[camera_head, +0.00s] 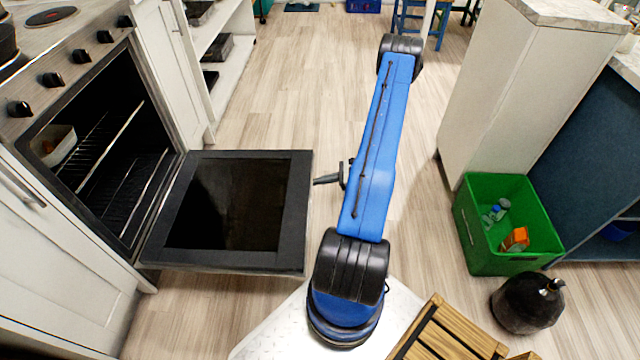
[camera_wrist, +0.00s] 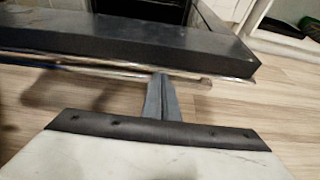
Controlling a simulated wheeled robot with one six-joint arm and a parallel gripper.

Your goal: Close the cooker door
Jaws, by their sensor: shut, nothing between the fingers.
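The cooker (camera_head: 88,62) stands at the left with its black door (camera_head: 296,215) swung down, roughly level, so the oven inside is exposed. In the wrist view the door's thick dark front edge (camera_wrist: 170,45) runs across the top, with a thin metal bar (camera_wrist: 90,68) along its near side. My gripper (camera_head: 318,180) is just right of the door's free edge in the head view. It is shut and empty. In the wrist view its fingertips (camera_wrist: 160,76) overlap the bar near its right end; I cannot tell whether they touch.
A white dish (camera_head: 62,150) sits on a rack inside the oven. White cabinets (camera_head: 172,70) flank the cooker. A green crate (camera_head: 480,250), a dark round vessel (camera_head: 526,305) and a wooden slatted piece (camera_head: 445,335) are at the right. The wooden floor (camera_head: 290,90) beyond the door is clear.

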